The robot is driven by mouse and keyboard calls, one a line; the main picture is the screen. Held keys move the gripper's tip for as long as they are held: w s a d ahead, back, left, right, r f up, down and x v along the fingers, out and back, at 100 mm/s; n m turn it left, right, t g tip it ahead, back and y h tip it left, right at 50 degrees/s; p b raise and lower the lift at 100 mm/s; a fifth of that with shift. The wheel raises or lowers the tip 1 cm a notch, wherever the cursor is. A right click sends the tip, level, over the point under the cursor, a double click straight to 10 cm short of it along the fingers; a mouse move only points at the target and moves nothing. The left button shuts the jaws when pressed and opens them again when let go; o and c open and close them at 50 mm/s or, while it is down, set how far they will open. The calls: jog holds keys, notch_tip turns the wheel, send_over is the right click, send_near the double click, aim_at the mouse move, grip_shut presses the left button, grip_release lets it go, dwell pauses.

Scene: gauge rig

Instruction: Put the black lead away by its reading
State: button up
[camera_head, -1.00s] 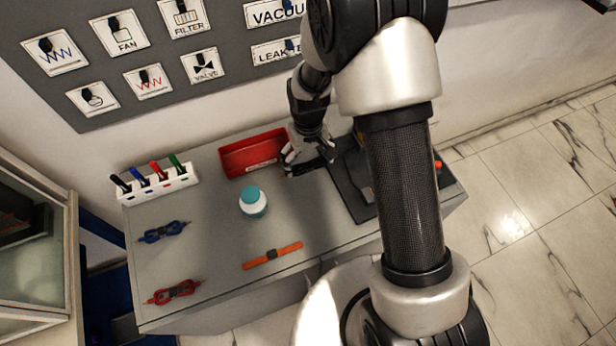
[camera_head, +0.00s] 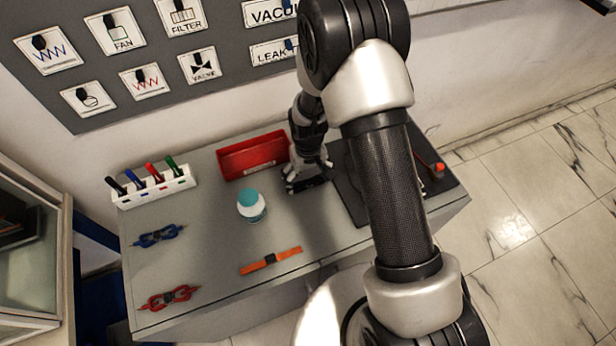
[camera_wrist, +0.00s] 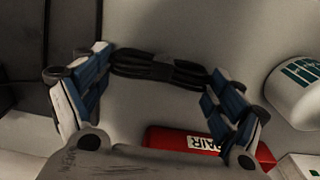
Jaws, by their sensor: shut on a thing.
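The black lead (camera_wrist: 158,68) is a bundled dark cable that spans between the fingers of my gripper (camera_wrist: 160,90) in the wrist view. In the head view my gripper (camera_head: 307,178) is over the grey bench, just right of the red bin (camera_head: 254,158), with the dark lead (camera_head: 309,186) under its fingers. My gripper is shut on the lead. I cannot tell whether the lead touches the bench. The red bin also shows in the wrist view (camera_wrist: 178,139), with a label ending in "PAIR". No reading is visible.
A blue lead (camera_head: 158,236), a red lead (camera_head: 168,297), an orange strap (camera_head: 270,261) and a pen rack (camera_head: 150,187) are on the bench. A dark mat (camera_head: 346,190) lies right. A labelled board (camera_head: 215,92) hangs behind.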

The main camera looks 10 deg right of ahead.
jog(key=o, duration=1)
jog(key=shift+f, duration=0.1)
jog(key=shift+c, duration=0.2)
